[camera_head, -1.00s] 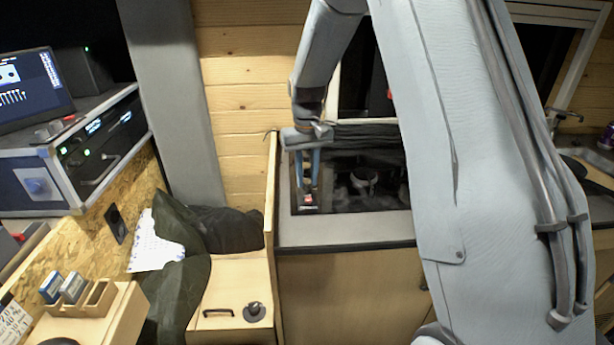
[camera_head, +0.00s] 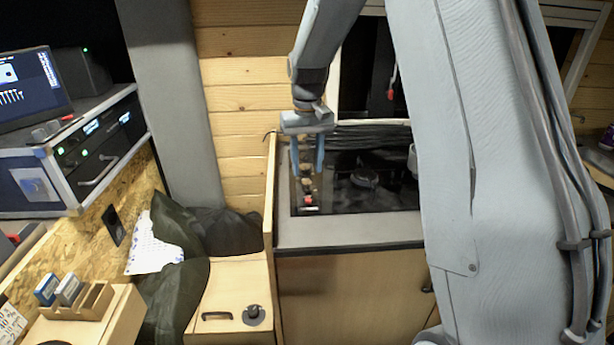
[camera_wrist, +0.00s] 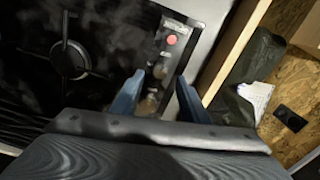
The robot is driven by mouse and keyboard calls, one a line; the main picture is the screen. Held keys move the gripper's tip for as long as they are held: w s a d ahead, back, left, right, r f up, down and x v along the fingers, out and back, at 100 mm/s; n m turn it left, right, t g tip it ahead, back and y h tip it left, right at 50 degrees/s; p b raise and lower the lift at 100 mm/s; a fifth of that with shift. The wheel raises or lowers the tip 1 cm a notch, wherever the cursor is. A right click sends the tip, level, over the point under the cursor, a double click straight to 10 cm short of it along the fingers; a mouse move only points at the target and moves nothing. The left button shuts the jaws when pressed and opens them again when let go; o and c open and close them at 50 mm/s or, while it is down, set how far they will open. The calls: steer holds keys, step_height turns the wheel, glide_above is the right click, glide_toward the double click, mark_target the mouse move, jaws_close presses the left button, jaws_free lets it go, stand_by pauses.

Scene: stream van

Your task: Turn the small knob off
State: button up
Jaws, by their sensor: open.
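A dark stove top (camera_head: 375,185) is set in a grey-edged counter. A narrow control strip along its left side carries several knobs (camera_head: 307,186) and a red round piece (camera_head: 309,199) at the near end. In the wrist view a pale knob (camera_wrist: 160,71) and the red piece (camera_wrist: 172,39) lie beyond the fingertips, and another knob (camera_wrist: 149,104) shows between the fingers. I cannot tell which is the small knob or how it is turned. My gripper (camera_head: 308,172) is open and empty over the strip; in the wrist view its blue fingers (camera_wrist: 160,88) stand apart.
A wooden partition (camera_head: 270,190) stands close left of the strip. A burner (camera_wrist: 70,60) is at the left in the wrist view. Dark cloth (camera_head: 225,230) lies on the wooden bench (camera_head: 235,275) further left. My arm hides the counter's right part.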

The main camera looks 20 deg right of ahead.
mark_target(307, 182)
steer(key=shift+r+b, duration=0.35)
steer(key=shift+r, duration=1.45)
steer(key=shift+t, duration=0.6)
steer(key=s+f, duration=0.2)
steer(key=s, duration=0.6)
steer(key=s+f, duration=0.3)
steer(key=s, duration=0.6)
steer(key=s+f, duration=0.2)
steer(key=s, duration=0.7)
steer(key=shift+s+a+f, duration=0.1)
steer(key=shift+s+f, duration=0.1)
steer(key=shift+f, duration=0.05)
steer(key=shift+c, duration=0.2)
